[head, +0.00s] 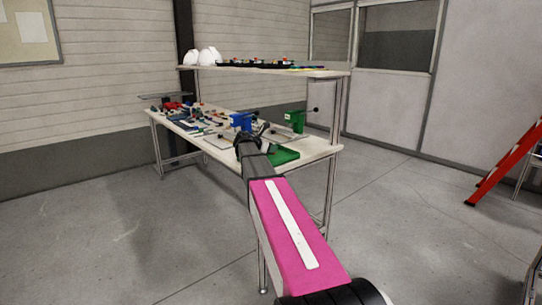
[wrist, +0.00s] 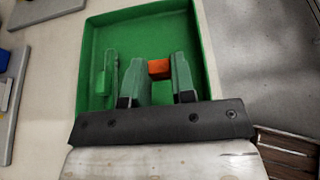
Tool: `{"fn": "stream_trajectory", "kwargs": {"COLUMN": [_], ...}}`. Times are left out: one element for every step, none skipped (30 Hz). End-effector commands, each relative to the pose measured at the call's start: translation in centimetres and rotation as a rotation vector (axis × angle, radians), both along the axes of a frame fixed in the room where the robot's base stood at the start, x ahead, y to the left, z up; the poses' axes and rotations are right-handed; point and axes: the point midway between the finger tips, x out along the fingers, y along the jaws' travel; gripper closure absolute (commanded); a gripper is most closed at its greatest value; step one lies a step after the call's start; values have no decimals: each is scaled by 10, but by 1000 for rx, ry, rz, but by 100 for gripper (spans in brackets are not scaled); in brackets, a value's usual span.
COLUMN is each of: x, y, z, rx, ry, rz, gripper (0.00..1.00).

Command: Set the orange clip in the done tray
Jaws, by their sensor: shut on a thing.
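The orange clip (wrist: 159,68) shows between the fingertips of my gripper (wrist: 160,72) in the wrist view, and my gripper is shut on it. The fingers partly hide the clip. The green tray (wrist: 88,45), which I take to be the done tray, lies below and around the fingers in the wrist view. The clip shows over its inside; I cannot tell whether it touches the floor. In the head view the green tray (head: 285,157) is at the near right of the table, beside my gripper (head: 251,135). The clip is too small to make out there.
The workbench (head: 318,150) holds a blue fixture (head: 243,121), a green fixture (head: 297,121) and many small parts to the left. A shelf (head: 310,72) with white helmet shells (head: 208,56) spans above. A small green piece (wrist: 103,83) shows inside the tray.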

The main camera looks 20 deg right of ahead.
Motion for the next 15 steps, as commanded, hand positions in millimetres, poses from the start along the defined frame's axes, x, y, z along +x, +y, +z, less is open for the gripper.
{"fn": "stream_trajectory", "kwargs": {"x": [0, 0, 0, 0, 0, 1, 0, 0, 0, 1, 1, 1, 1, 1, 1], "y": [0, 0, 0, 0, 0, 0, 0, 0, 0, 0, 0, 0, 0, 0, 0], "z": [-7, -11, -17, -22, -25, -29, -31, -33, -34, -34, -33, -33, -33, -33, -33], "rx": [0, 0, 0, 1, 0, 0, 0, 0, 0, 1, 1, 1, 1, 1, 1], "ry": [2, 2, 2, 3, 2, 2, 2, 2, 2, 1, 1, 1, 1, 1, 1], "rz": [1, 0, 0, 0, -1, -1, -1, -1, -1, -1, -1, -1, -1, -1, -1], "gripper": [98, 98, 98, 98, 98, 98, 98, 98, 98, 98, 98, 98, 98, 98, 98]}}
